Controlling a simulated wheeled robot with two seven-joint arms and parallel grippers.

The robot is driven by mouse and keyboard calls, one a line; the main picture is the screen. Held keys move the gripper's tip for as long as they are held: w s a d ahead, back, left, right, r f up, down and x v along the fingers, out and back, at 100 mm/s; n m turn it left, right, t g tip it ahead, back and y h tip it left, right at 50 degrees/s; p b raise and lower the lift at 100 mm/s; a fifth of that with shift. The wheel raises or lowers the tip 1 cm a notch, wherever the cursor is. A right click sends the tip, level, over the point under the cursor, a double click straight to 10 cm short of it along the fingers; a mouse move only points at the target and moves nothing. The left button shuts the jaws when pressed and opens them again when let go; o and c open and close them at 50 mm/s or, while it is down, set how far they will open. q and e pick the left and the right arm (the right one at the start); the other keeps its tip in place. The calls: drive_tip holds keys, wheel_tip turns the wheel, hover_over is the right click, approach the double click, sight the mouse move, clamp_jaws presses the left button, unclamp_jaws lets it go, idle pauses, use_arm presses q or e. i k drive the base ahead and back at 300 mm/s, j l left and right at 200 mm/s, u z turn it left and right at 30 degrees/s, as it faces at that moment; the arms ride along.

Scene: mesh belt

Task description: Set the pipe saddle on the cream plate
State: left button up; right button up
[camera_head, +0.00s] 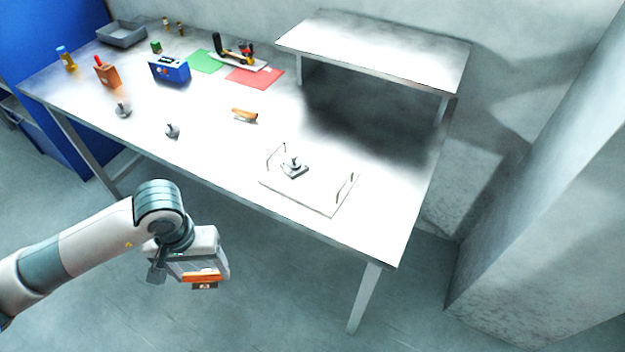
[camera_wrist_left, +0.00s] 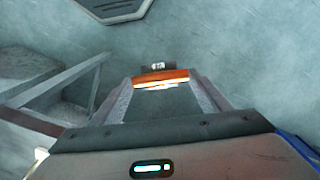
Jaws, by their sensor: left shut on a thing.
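My left gripper (camera_head: 203,277) hangs in front of the table's near edge, over the floor, and is shut on an orange-brown piece. In the left wrist view this orange piece (camera_wrist_left: 161,77) lies across the fingertips, with a small dark end beyond it. I cannot tell if it is the pipe saddle. A pale plate with two upright handles (camera_head: 318,203), perhaps the cream plate, lies at the table's near right. A grey knobbed piece (camera_head: 294,168) sits on it. Two similar grey pieces (camera_head: 123,110) (camera_head: 172,131) stand on the table at left. My right gripper is out of view.
An orange-brown tool (camera_head: 244,115) lies mid-table. A blue box (camera_head: 170,70), an orange block (camera_head: 107,74), green (camera_head: 207,61) and red (camera_head: 262,78) sheets and a grey bin (camera_head: 121,36) stand further back. A raised shelf (camera_head: 375,50) is at back right. The near middle is clear.

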sight(324, 182)
drive_tip(key=l+u, duration=0.25)
drive_tip(key=l, duration=0.3)
drive_tip(key=l+u, duration=0.3)
drive_tip(key=l, duration=0.25)
drive_tip(key=i+l+u, duration=0.1)
drive_tip(key=l, duration=0.15)
drive_tip(key=i+l+u, duration=0.1)
drive_tip(key=l, duration=0.2)
